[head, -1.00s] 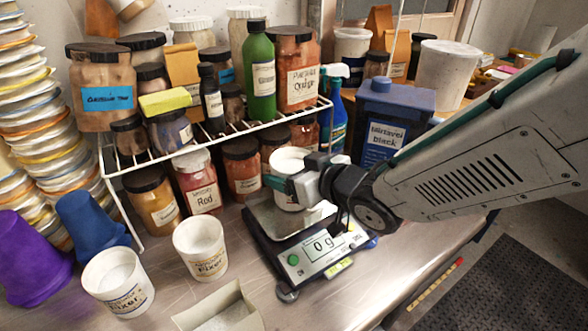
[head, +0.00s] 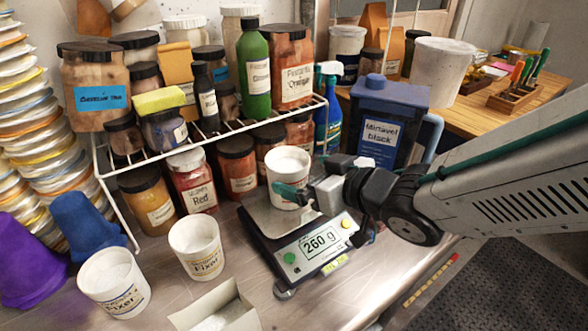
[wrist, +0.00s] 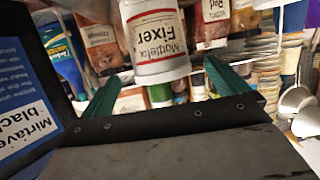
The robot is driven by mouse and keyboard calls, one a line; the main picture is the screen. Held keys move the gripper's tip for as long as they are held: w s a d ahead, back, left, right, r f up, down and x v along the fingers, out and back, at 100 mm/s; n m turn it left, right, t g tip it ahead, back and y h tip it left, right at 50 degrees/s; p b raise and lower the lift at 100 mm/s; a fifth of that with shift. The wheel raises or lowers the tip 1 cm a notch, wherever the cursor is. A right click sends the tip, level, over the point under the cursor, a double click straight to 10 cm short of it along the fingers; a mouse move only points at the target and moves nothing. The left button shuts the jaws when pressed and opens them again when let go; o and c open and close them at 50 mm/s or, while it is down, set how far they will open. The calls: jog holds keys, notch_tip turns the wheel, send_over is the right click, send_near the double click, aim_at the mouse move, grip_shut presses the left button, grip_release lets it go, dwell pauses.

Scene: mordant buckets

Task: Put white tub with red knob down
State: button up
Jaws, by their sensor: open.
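The white tub (head: 288,166) stands upright on the pan of a black scale (head: 314,250). The scale display reads 260 g. My gripper (head: 297,192) is open at the tub's near right side. One green finger shows against the tub's lower front in the head view; the other is mostly hidden. In the wrist view the green fingers of my gripper (wrist: 165,88) are spread apart, with the tub between and beyond them.
Two white Fixer tubs (head: 195,248) (head: 114,281) stand left of the scale. A wire shelf (head: 225,134) with jars and bottles is behind. A blue Mirtavel black container (head: 392,118) stands to the right. An open box (head: 219,305) lies in front.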

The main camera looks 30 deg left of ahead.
jog(key=v, duration=0.6)
jog(key=w+d+r+m+t+h, duration=0.1)
jog(key=w+d+m+h, duration=0.2)
jog(key=d, duration=0.5)
jog(key=w+d+m+t+h, duration=0.2)
jog(key=w+d+h, duration=0.15)
jog(key=d, duration=0.55)
jog(key=w+d+r+m+t+h, duration=0.1)
jog(key=w+d+m+h, duration=0.2)
jog(key=d, duration=0.5)
jog(key=s+d+m+g+h, duration=0.2)
jog(key=s+d+m+h, duration=0.15)
jog(key=s+d, duration=0.5)
jog(key=s+d+m+g, duration=0.2)
jog(key=s+d+g, duration=0.3)
jog(key=s, duration=0.6)
jog(key=shift+s+d+r+g, duration=0.3)
jog(key=shift+s+d, duration=0.1)
jog(key=shift+d, duration=0.45)
